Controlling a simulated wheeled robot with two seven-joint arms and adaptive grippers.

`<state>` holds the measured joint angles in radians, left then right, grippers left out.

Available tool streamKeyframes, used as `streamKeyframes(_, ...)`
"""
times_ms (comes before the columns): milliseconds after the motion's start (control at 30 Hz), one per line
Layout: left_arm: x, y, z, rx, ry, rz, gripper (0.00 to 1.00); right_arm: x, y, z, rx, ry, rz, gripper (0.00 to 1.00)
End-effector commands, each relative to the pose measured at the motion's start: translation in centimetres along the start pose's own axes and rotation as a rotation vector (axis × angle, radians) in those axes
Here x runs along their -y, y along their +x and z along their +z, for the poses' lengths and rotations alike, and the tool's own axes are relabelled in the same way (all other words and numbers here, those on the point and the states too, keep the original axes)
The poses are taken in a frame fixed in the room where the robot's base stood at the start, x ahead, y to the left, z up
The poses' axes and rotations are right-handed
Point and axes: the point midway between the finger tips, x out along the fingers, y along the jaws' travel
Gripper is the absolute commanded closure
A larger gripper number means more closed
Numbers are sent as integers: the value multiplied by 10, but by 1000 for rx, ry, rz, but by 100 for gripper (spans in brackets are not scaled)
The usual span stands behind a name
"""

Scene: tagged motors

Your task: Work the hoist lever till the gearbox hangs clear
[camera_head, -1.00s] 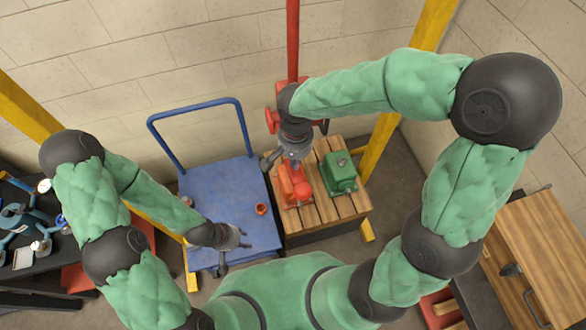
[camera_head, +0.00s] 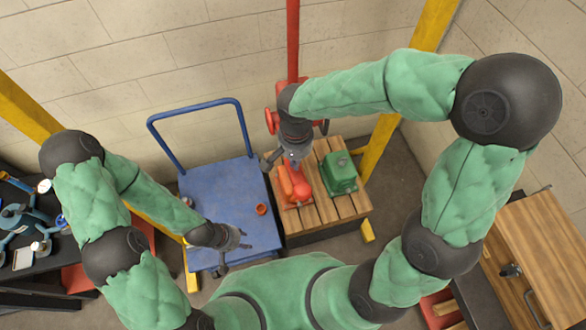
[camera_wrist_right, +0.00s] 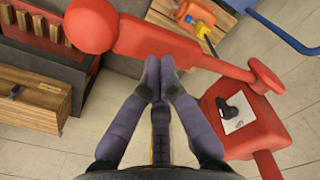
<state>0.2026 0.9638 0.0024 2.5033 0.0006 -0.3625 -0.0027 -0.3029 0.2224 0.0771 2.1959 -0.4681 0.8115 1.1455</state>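The red hoist lever (camera_wrist_right: 195,55) runs across the right wrist view from a red ball end (camera_wrist_right: 90,25) to a pivot on the right. My right gripper (camera_wrist_right: 160,72) has its fingertips together over the bar, apparently against it rather than around it; exact contact is unclear. In the head view my right gripper (camera_head: 292,162) is above the red ball and lever. An orange-red unit on the pallet (camera_head: 318,215) is partly hidden beneath them. A green unit (camera_head: 340,172) rests beside it. I cannot tell which is the gearbox. My left gripper (camera_head: 240,237) is open and empty over the trolley.
A red post (camera_head: 293,40) rises behind the pallet. A blue trolley (camera_head: 215,190) with a small orange cup (camera_head: 261,209) stands to the left. A dark bench with tools (camera_head: 30,265) is at far left, a wooden cabinet (camera_head: 540,250) at right. Yellow posts flank the area.

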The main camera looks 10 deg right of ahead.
Motion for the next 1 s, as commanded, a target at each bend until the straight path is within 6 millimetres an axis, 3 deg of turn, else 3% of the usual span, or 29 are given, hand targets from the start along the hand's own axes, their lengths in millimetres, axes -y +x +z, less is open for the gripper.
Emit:
streamKeyframes(500, 7, 20, -1, 0, 0, 0, 60, 0, 23, 0, 0, 0, 0, 100)
streamKeyframes(1000, 8, 24, -1, 0, 0, 0, 60, -1, 28, 1, 1, -1, 1, 100)
